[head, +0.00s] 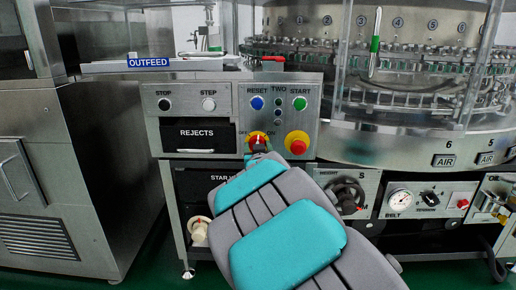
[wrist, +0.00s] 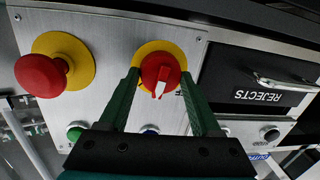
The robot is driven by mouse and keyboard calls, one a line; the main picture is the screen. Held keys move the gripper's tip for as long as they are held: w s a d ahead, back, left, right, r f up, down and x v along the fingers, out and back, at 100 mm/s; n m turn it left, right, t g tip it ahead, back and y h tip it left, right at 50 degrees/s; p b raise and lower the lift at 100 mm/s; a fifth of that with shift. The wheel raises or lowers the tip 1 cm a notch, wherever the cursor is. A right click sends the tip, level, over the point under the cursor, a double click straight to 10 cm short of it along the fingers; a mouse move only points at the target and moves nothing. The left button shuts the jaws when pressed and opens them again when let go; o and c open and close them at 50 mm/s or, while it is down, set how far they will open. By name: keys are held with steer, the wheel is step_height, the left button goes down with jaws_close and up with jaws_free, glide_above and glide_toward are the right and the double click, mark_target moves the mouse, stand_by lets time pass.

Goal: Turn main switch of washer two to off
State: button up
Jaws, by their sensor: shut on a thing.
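The main switch of washer two is a red knob on a yellow disc (head: 258,138), on the metal panel under the label TWO. OFF is printed at its upper left and ON at its upper right. In the wrist view the red knob (wrist: 161,72) has a white pointer mark that points down the picture, toward my gripper's base. My gripper (wrist: 160,78) has its two green fingers on either side of the knob, shut on it. In the head view my gripper (head: 257,148) partly covers the knob, so its exact angle is hard to read there.
A red emergency button (head: 297,143) stands just right of the switch. Blue RESET (head: 257,103) and green START (head: 299,103) buttons are above. The REJECTS drawer (head: 198,135) is to the left.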

steer(key=shift+a+r+n+h+b, duration=0.15)
steer(key=shift+n+h+b, duration=0.3)
steer(key=shift+n, duration=1.9)
steer(key=shift+a+f+n+h+b, duration=0.1)
steer(key=shift+n+h+b, duration=0.35)
steer(key=shift+n, duration=2.2)
steer(key=o, duration=1.4)
steer(key=shift+g, duration=0.3)
steer(key=shift+c, duration=0.2)
steer(key=s, duration=0.7)
steer(key=shift+s+r, duration=0.35)
steer(key=shift+r, duration=0.05)
